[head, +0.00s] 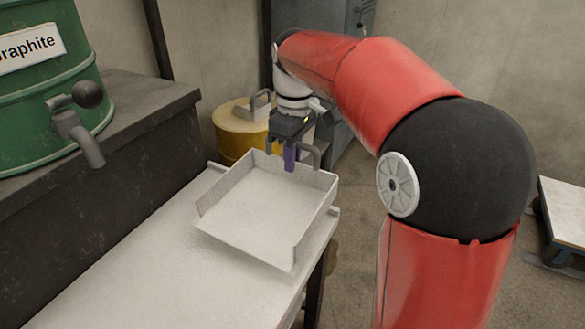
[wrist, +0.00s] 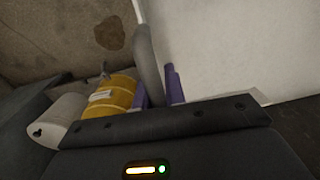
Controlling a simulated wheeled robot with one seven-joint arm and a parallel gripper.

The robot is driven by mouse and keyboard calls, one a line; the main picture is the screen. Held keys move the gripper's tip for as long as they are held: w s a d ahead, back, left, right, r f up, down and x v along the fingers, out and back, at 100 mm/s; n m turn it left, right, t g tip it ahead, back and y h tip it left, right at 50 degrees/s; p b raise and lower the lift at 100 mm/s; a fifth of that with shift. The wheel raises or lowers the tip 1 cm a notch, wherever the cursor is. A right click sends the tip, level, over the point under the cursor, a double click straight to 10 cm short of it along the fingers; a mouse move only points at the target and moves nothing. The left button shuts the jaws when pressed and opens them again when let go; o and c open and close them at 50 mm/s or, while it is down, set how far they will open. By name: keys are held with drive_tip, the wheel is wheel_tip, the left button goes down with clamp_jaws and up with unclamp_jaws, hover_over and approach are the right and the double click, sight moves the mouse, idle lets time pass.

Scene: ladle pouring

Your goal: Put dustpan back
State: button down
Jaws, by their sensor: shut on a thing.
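The dustpan (head: 262,212) is a pale, square, shallow pan with raised walls at the back and sides. In the head view it is at or just above the white bench top, its open edge toward the camera; I cannot tell whether it touches. My gripper (head: 290,155) is at the pan's back wall, with its purple fingers shut on the dustpan's grey curved handle. The wrist view shows the handle (wrist: 150,65) between the purple fingers and the pale pan (wrist: 225,50) at the upper right.
The white bench (head: 130,275) is bare at the front left. A green drum (head: 40,120) with a tap stands on a dark block (head: 130,110) at the left. A yellow container (head: 235,130) stands behind the pan. A trolley (head: 565,215) is at the far right.

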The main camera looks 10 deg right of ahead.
sight(293, 181)
drive_tip(key=shift+f, duration=1.3)
drive_tip(key=shift+f, duration=0.3)
drive_tip(key=c, duration=1.5)
unclamp_jaws()
drive_tip(key=shift+o, duration=0.2)
